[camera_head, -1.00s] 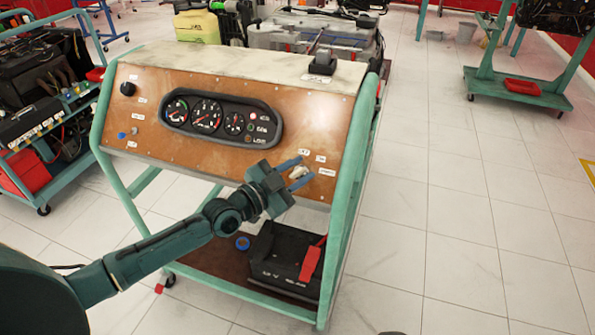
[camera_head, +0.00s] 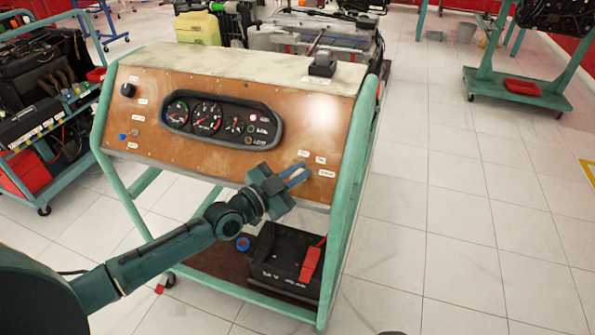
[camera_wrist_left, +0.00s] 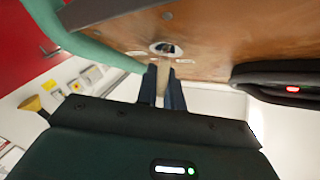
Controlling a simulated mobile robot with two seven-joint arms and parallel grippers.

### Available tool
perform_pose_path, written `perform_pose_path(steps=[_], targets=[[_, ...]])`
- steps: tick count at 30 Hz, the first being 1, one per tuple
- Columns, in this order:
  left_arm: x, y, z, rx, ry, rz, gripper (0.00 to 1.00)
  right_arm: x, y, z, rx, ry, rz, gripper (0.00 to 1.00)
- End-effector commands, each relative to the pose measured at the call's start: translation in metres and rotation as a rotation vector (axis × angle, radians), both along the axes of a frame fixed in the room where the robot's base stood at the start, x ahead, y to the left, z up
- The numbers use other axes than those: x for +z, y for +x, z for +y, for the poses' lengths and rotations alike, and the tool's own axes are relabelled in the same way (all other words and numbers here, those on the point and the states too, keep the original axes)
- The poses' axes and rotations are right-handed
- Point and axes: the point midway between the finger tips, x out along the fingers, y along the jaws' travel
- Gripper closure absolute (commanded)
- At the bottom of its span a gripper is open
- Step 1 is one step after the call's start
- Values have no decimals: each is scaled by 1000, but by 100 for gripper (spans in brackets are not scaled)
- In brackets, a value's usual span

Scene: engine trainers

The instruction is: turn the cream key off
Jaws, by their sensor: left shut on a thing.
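The cream key (camera_wrist_left: 169,78) shows in the left wrist view between my left gripper's fingers, in front of a round metal lock (camera_wrist_left: 165,48) on the brown panel. My left gripper (camera_head: 298,174) is shut on the key at the lower right of the trainer's panel (camera_head: 150,100). It also shows in the left wrist view (camera_wrist_left: 163,88). In the head view the fingers mostly hide the key, and its exact angle cannot be told. Small white labels (camera_head: 326,174) sit around the lock. My right gripper is not in view.
A dark gauge cluster (camera_head: 222,119) sits in the panel's middle. Green frame tubes (camera_head: 350,190) edge the trainer. A black battery (camera_head: 285,255) with a red part stands on the shelf below. Carts stand left and far right; the floor at right is clear.

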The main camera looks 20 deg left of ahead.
Motion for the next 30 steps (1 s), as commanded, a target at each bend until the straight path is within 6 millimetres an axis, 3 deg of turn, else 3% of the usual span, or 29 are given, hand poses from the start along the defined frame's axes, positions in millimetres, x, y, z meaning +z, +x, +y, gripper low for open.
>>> perform_pose_path(steps=[5,19,30], targets=[[3,-1,-1,57,-66,8,100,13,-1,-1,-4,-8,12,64],[2,-1,-1,302,-337,17,100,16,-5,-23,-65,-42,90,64],[0,0,0,429,-479,19,100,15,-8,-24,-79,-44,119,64]])
